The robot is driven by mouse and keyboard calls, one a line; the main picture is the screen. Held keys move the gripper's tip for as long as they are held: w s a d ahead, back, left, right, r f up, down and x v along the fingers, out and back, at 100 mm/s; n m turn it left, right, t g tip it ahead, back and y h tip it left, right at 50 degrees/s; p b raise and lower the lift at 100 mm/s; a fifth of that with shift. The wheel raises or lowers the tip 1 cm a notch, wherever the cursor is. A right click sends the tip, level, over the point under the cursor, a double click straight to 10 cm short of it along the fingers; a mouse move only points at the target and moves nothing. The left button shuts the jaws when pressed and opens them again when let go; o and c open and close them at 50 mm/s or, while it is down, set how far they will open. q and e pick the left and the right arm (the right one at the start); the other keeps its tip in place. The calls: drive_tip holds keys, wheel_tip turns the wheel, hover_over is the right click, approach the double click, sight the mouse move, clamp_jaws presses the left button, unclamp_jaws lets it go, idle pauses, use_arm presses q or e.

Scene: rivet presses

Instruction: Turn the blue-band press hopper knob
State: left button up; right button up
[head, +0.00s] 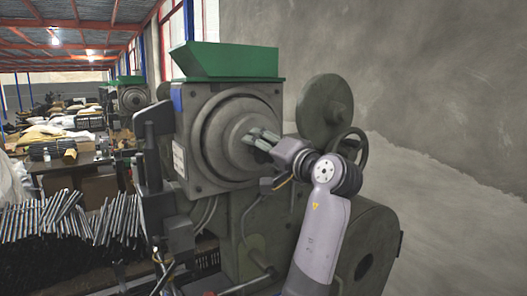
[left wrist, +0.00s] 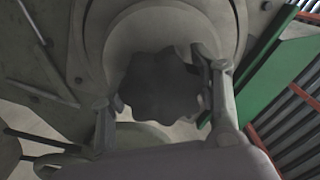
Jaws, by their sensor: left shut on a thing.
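The press (head: 268,215) fills the middle of the head view, with a small blue band (head: 176,98) at its upper left edge and a green hopper (head: 228,62) on top. A large round stepped hub (head: 218,135) is on its face. My left gripper (head: 257,138) reaches to the hub's centre from the right. In the left wrist view, a dark lobed knob (left wrist: 160,88) lies between the two fingers of my left gripper, which is shut on it. In the head view the fingers mostly hide the knob. My right gripper is not in view.
A round wheel (head: 325,108) and a handwheel (head: 350,147) are right of the hub, close to my arm. Bundles of metal rods (head: 60,215) lie at the lower left. A further green-topped press (head: 132,98) and a cluttered table (head: 75,160) stand behind. A bare wall (head: 430,80) is at the right.

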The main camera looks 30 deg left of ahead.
use_arm(q)
drive_tip(key=shift+f, duration=0.25)
drive_tip(key=o, duration=0.8)
drive_tip(key=shift+c, duration=0.2)
drive_tip(key=o, duration=0.4)
drive_tip(key=shift+r, duration=0.15)
drive_tip(key=shift+s+d, duration=0.1)
drive_tip(key=v, duration=1.2)
